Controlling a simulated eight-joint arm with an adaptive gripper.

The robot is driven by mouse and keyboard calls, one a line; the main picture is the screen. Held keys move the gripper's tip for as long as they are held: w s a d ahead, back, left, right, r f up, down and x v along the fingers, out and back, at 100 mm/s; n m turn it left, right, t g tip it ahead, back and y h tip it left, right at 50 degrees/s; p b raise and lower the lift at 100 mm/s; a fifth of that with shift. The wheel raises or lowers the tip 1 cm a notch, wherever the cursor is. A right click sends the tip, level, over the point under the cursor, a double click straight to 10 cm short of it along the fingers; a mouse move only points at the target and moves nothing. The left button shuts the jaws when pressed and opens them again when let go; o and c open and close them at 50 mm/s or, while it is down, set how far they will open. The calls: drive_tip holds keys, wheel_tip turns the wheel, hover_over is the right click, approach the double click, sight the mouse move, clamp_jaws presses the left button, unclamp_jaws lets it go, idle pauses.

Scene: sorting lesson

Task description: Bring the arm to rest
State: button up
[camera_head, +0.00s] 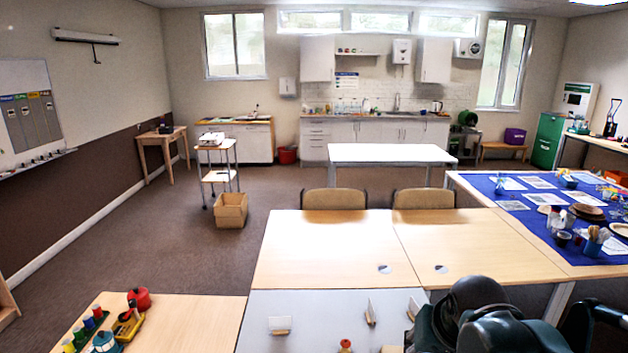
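My arm shows at the bottom right as dark, rounded links, in front of the right end of the grey table (262,306). A further dark part of it reaches the right edge of the picture. No gripper fingers show, so I cannot see my gripper or whether it holds anything. On the grey table stand small card holders (280,325), and a small red-topped piece (346,345) is at the near edge. My arm hides the table's right end.
A wooden table (190,325) at the near left bears toys and a red pot (139,299). Light wooden tables (335,250) lie beyond the grey one. A blue cloth (520,215) with papers and craft things covers the right table. Carpet at left is mostly free.

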drive_tip(key=s+a+r+n+t, duration=0.2)
drive_tip(key=s+r, duration=0.1)
drive_tip(key=s, duration=0.3)
drive_tip(key=shift+a+r+n, duration=0.25)
drive_tip(key=shift+a+n, duration=0.05)
drive_tip(key=shift+a, duration=0.05)
drive_tip(key=shift+s, duration=0.1)
drive_tip(key=shift+f, duration=0.1)
idle(2.4)
wheel_tip(320, 180, down, 14)
drive_tip(key=b, duration=1.4)
drive_tip(key=shift+f+b, duration=0.2)
drive_tip(key=shift+b, duration=0.15)
idle(0.8)
